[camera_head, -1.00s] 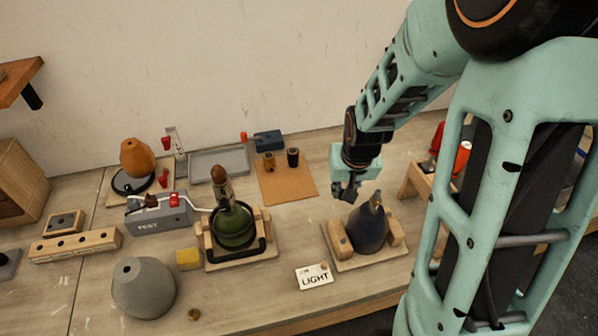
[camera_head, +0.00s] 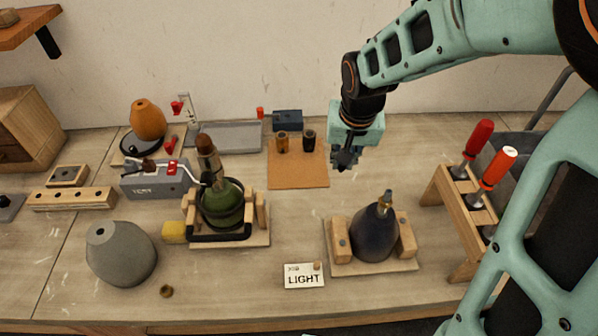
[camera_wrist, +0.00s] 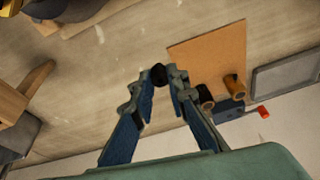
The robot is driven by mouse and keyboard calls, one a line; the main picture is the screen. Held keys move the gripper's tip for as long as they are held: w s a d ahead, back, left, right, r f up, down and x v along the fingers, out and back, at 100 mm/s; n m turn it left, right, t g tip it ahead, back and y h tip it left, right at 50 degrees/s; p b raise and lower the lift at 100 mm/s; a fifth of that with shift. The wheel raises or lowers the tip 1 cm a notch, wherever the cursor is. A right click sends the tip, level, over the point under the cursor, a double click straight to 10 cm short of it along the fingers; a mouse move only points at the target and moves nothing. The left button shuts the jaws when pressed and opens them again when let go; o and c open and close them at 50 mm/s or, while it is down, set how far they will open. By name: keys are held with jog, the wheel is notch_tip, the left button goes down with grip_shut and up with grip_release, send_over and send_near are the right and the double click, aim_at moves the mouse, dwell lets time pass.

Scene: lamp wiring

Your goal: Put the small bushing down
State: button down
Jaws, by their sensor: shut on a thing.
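My gripper (camera_head: 345,160) hangs above the bench, just right of the brown mat (camera_head: 298,177). In the wrist view its fingertips (camera_wrist: 160,76) are closed on a small dark bushing (camera_wrist: 158,74), which shows as a rounded black piece between them. The bushing is too small to make out in the head view. The mat also shows in the wrist view (camera_wrist: 207,58), beyond and right of the fingertips. A brass-coloured cylinder (camera_head: 282,142) and a black cylinder (camera_head: 308,140) stand at the mat's back edge.
A dark vase-shaped lamp base (camera_head: 374,235) sits in a wooden cradle in front. A green lamp base (camera_head: 222,205) stands in another cradle at left. A grey tray (camera_head: 230,138) lies behind. A wooden rack holds red-handled screwdrivers (camera_head: 478,138) at right. The mat's front is bare.

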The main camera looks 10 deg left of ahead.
jog(key=s+a+r+n+b, duration=0.1)
jog(key=s+a+b, duration=0.25)
jog(key=a, duration=0.35)
jog(key=s+a+b, duration=0.3)
jog(key=a+b, duration=0.1)
jog(key=a, duration=0.4)
jog(key=p, duration=0.1)
send_near(298, 172)
jog(key=shift+a, duration=0.3)
jog(key=shift+w+d+f, duration=0.1)
jog(key=shift+w+f, duration=0.4)
jog(key=shift+f, duration=0.2)
jog(key=shift+s+x, duration=0.15)
jog(key=shift+x, duration=0.7)
jog(key=shift+s+x, duration=0.15)
jog(key=shift+x, duration=0.7)
jog(key=shift+d+f, duration=0.2)
jog(key=shift+f, duration=0.2)
jog(key=c, duration=1.9)
grip_release()
jog(key=shift+r, duration=0.15)
